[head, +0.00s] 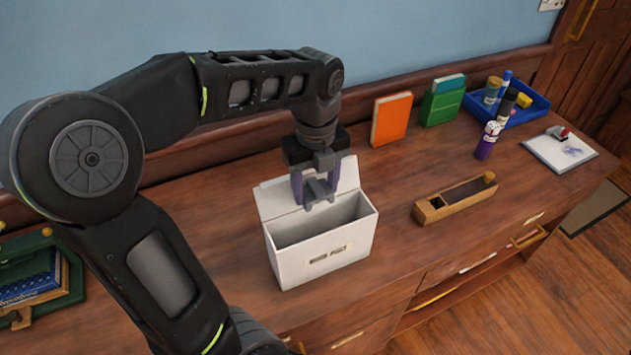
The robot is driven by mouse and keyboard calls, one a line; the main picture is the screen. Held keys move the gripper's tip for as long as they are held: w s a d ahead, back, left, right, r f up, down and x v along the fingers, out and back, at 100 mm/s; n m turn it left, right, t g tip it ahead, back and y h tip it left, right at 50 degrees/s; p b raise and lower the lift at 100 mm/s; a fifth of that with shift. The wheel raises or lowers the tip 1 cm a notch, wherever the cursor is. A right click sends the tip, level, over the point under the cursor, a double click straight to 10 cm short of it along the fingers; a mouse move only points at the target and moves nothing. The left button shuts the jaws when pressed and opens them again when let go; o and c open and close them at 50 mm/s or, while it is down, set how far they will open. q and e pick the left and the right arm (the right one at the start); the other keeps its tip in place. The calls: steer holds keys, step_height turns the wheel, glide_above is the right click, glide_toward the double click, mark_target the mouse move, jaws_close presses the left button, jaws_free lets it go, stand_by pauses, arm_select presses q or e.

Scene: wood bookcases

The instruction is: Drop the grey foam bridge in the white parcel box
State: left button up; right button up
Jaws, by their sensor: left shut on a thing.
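The white parcel box (289,263) stands open on the wooden cabinet top, with its lid raised at the back. My left gripper (318,199) points down over the back part of the box opening. It is shut on the grey foam bridge (320,187), a small grey piece between the fingers. The bridge is above the opening, in front of the raised lid. The part of the box interior that shows looks empty; its floor is only partly in view. My right gripper is not in view.
An orange book (391,119) and a green holder (441,107) stand at the back. A blue tray (529,104), a purple bottle (487,142) and a white pad (560,150) are farther right. A green rack (70,270) is at left.

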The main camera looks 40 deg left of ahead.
mark_target(315, 186)
arm_select(q)
steer(key=shift+f, duration=0.35)
steer(key=o, duration=1.4)
step_height(315, 186, up, 8)
steer(key=shift+f, duration=0.1)
stand_by(0.4)
